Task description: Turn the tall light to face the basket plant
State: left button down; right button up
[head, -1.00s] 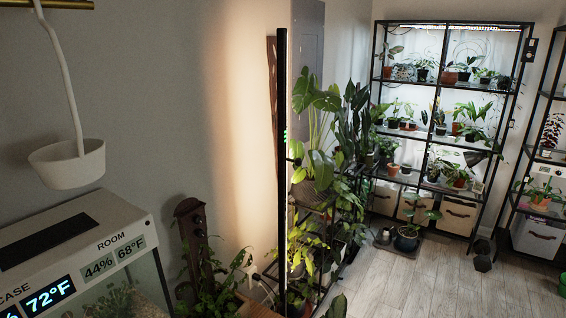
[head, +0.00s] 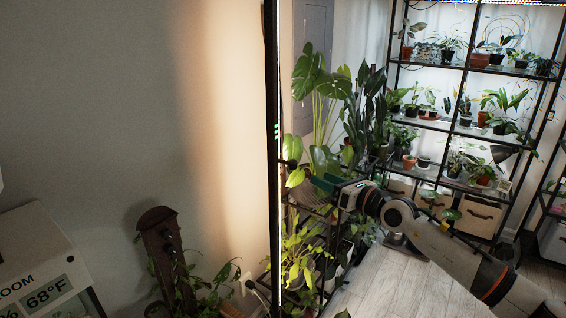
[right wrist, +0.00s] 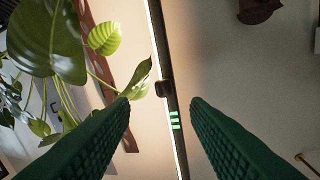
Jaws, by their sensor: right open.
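The tall light (head: 272,150) is a thin black upright pole left of the plants in the head view. Its glow falls on the wall behind and left of it. The basket plant (head: 318,75) has big split leaves and stands just right of the light; my arm hides part of its basket. My right gripper (head: 322,184) has green fingers and is open, right of the light in front of the basket plant. In the right wrist view the light (right wrist: 160,40), with a dark knob and green marks, appears between the open fingers (right wrist: 160,102), apart from both. My left gripper is out of view.
A black plant shelf (head: 465,70) stands at the back right. Leafy plants (head: 297,250) crowd the light's lower part. Open floor (head: 385,285) lies to the right.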

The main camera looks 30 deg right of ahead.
aim_at(293, 166)
jog(key=w+a, duration=0.1)
jog(key=w, duration=0.2)
jog(key=w+a+p, duration=0.1)
jog(key=w, duration=0.7)
jog(key=shift+a+r, duration=0.15)
jog(key=shift+a, duration=0.25)
grip_shut()
